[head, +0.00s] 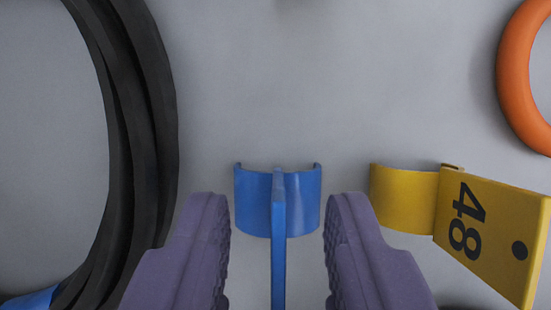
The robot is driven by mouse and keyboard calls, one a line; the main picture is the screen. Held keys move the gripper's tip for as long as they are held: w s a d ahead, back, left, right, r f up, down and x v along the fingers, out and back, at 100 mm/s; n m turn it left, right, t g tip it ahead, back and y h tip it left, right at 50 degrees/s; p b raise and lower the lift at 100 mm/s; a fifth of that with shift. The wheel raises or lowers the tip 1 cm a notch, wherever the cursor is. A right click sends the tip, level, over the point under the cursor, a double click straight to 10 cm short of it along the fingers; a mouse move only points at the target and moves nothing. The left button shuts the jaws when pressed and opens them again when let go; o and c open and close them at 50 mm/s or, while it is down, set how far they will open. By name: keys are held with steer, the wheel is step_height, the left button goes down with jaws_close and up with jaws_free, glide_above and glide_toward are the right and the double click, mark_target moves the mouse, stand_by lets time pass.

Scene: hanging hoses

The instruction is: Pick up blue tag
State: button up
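The blue tag (279,230) is in the lower middle of the head view, a curved clip with a thin flat plate seen edge-on. The plate runs down to the bottom edge of the picture. My gripper (278,225) is open, with one purple finger on each side of the tag. The tag's plate lies between the fingers, and a gap shows on both sides. I cannot tell how deep the tag sits between them. The lower end of the plate is cut off by the picture edge.
A yellow tag (480,225) marked 48 is close to the right of my right finger. Black hoses (145,120) curve down the left side, with a blue piece (30,300) at the lower left. An orange ring (515,80) is at the upper right. The grey surface above the tag is mostly clear.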

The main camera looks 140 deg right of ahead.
steer(key=shift+x, duration=0.75)
steer(key=shift+r, duration=0.15)
steer(key=shift+c, duration=0.8)
jaws_close()
step_height(320, 180, up, 10)
steer(key=p, duration=0.3)
steer(key=shift+p, duration=0.35)
